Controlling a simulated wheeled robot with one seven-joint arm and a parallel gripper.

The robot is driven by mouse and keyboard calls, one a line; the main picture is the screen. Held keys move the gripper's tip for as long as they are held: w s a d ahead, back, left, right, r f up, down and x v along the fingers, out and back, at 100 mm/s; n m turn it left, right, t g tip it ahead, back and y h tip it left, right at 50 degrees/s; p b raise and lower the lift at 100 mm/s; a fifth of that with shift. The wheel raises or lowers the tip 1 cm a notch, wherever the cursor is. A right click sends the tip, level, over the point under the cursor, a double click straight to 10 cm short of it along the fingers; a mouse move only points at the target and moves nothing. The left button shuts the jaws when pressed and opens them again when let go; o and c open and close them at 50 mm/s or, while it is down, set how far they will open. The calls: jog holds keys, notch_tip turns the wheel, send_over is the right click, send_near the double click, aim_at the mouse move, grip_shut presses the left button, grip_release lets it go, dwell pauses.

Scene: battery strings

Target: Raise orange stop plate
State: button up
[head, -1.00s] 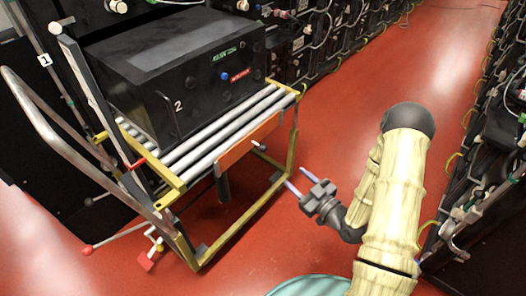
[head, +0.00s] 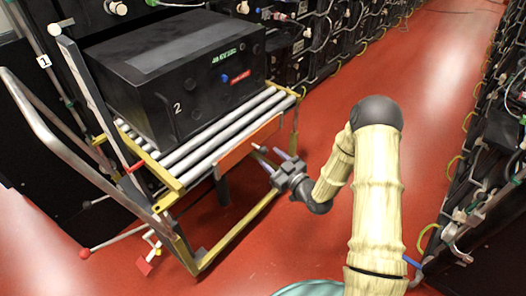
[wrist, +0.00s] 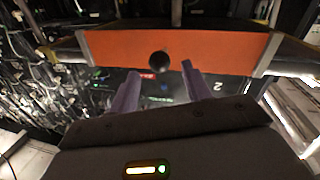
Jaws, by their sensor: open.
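The orange stop plate (head: 238,146) hangs along the front edge of the roller cart, below the rollers. In the wrist view the plate (wrist: 215,50) spans the upper picture, with a dark round knob (wrist: 159,61) at its lower middle. My gripper (head: 273,160) is open and empty, close in front of the plate's right part. In the wrist view its two fingers (wrist: 160,72) point at the plate, with the knob appearing between the tips. I cannot tell whether the fingers reach around the knob.
A black battery (head: 185,75) marked 2 sits on the cart's rollers (head: 215,135). The yellow cart frame (head: 240,235) stands below and around. Battery racks line the back and the right (head: 490,150).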

aim_at(263, 150)
jog(key=x, duration=0.5)
jog(key=shift+c, duration=0.2)
